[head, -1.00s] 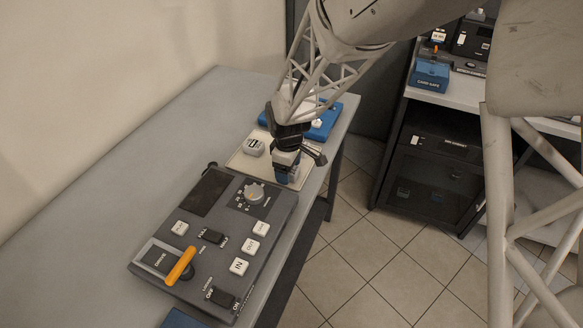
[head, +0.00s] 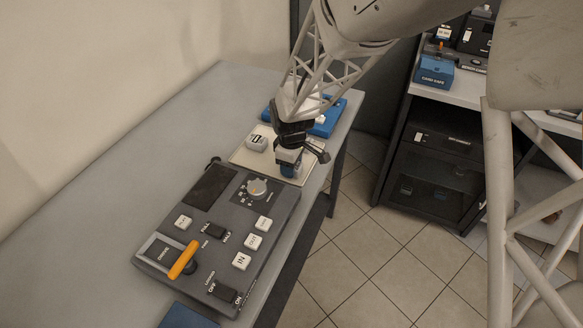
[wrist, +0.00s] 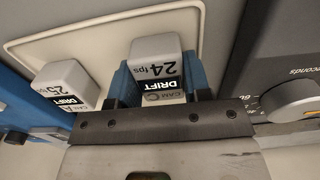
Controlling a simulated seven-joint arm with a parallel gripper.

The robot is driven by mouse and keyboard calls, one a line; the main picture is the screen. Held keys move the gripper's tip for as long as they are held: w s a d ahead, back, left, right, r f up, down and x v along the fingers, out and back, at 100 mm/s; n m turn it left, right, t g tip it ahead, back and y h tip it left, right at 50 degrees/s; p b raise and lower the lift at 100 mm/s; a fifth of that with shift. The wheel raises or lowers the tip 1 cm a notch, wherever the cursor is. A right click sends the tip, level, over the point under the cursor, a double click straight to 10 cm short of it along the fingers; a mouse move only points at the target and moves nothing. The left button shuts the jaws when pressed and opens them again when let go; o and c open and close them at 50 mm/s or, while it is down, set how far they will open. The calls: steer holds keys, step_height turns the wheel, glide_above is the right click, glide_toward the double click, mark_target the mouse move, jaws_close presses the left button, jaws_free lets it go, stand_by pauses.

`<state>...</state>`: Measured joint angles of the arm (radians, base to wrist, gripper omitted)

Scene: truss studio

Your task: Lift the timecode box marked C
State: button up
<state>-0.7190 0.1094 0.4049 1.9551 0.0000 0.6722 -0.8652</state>
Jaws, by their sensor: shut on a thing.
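The timecode box marked C (wrist: 155,62) is a small light-grey block with "24 fps", "DRIFT" and "CAM C" labels. In the wrist view it sits between the blue fingers of my gripper (wrist: 163,85), which is shut on it. In the head view my gripper (head: 290,170) points down over the right part of a pale tray (head: 242,160), and it hides the box there. Whether the box touches the tray cannot be told. A second grey box (wrist: 68,84), labelled "25" and "CAM A", stands to the left in the wrist view; it also shows in the head view (head: 257,142).
A dark control panel (head: 215,235) with an orange lever (head: 183,260) and a round knob (head: 257,188) lies close in front of the tray. A blue case (head: 330,122) is behind my gripper. The table (head: 120,170) is clear at left.

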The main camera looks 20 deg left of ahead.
steer(key=shift+r, duration=0.2)
steer(key=shift+c, duration=0.2)
steer(key=shift+r, duration=0.55)
step_height(320, 180, up, 2)
steer(key=shift+r, duration=0.15)
steer(key=s+d+r, duration=0.1)
steer(key=s+d, duration=0.9)
steer(key=s, duration=0.2)
steer(key=shift+d, duration=0.15)
steer(key=shift+s+r, duration=0.1)
